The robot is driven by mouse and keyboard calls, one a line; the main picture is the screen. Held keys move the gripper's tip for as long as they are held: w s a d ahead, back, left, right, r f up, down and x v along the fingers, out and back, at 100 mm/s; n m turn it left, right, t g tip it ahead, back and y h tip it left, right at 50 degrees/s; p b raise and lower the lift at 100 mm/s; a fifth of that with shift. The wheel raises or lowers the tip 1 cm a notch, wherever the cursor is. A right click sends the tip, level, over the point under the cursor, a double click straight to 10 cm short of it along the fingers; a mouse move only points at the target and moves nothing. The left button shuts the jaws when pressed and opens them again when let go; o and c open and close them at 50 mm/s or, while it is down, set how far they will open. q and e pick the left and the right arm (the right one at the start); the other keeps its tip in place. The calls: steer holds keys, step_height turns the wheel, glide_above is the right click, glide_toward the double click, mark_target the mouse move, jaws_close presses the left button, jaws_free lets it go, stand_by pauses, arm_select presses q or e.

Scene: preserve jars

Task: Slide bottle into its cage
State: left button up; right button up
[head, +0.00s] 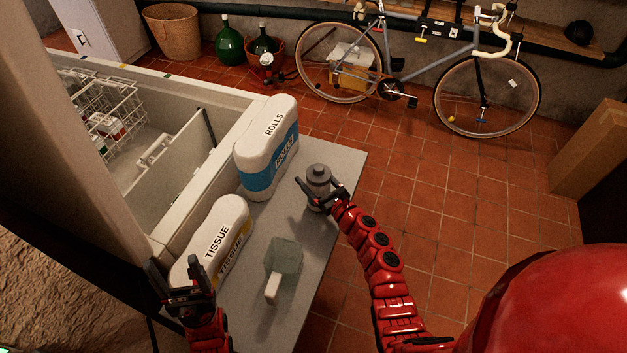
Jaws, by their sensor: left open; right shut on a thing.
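A grey bottle (319,174) with a narrow top stands upright at the right edge of the grey counter. My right gripper (322,192) is shut on it, with its fingers around the bottle's body. I cannot tell whether its base touches the counter. My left gripper (176,272) is open and empty, close to the tissue pack at the lower left. A blue-grey bicycle (432,68) leans along the back wall. A bottle cage on its frame is too small to make out with certainty.
A rolls pack (265,150) and a tissue pack (212,243) stand along the counter's (232,305) left side. A translucent greenish object (285,256) with a pale handle lies in front. Left is an open chest with wire baskets (100,100). The tiled floor (440,190) is clear.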

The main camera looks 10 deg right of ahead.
mark_target(313, 171)
steer(key=shift+r, duration=1.5)
steer(key=s+d+r+b, duration=0.1)
steer(key=s+d+b, duration=0.4)
steer(key=s+d, duration=0.4)
steer(key=shift+s+d+r, duration=0.25)
steer(key=shift+s+d, duration=0.1)
steer(key=shift+s, duration=1.5)
